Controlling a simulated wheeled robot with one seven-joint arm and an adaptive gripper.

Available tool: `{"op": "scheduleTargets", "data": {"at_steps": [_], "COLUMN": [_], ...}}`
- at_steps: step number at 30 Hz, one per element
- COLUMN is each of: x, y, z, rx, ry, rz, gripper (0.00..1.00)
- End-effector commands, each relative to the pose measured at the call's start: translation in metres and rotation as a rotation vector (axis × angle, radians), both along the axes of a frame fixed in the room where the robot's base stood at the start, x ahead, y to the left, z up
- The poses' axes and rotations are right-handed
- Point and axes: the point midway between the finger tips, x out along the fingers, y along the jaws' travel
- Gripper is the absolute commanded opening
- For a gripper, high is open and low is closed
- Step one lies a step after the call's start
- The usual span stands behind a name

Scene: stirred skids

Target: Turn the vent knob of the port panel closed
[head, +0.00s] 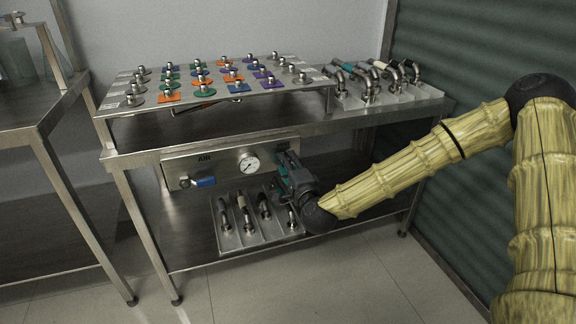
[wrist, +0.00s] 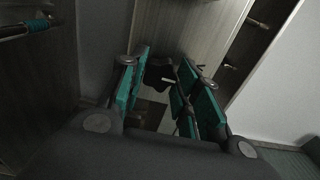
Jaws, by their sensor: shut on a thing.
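The port panel (head: 222,164) is a steel plate under the table top, marked AIR, with a round gauge (head: 249,164) and a blue lever handle (head: 204,182). My gripper (head: 286,162) is at the panel's right end, to the right of the gauge, and hides that part of the plate. In the wrist view my gripper (wrist: 163,80) has its teal-padded fingers around a dark knob (wrist: 157,74), taken to be the vent knob. The knob is largely in shadow, so its turn angle cannot be read.
Above is a rack (head: 115,112) with several colored tags and steel fittings. A lower tray (head: 230,242) with several fittings lies below the panel, close to my wrist. Another steel table (head: 40,125) is at left.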

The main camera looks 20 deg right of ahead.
Motion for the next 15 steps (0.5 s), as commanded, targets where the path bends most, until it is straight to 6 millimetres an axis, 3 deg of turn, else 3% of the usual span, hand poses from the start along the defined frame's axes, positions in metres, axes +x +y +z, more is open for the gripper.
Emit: {"op": "scheduleTargets", "data": {"at_steps": [10, 11, 14, 15], "x": [-0.0006, -0.0006, -0.0005, -0.0005], "y": [0.0001, 0.0001, 0.0001, 0.0001], "z": [-0.0014, -0.0014, -0.0012, -0.0011], "rx": [0.002, 0.002, 0.002, 0.002], "ry": [0.003, 0.003, 0.002, 0.002], "rz": [0.001, 0.001, 0.000, 0.000], "gripper": [0.09, 0.38, 0.55, 0.55]}}
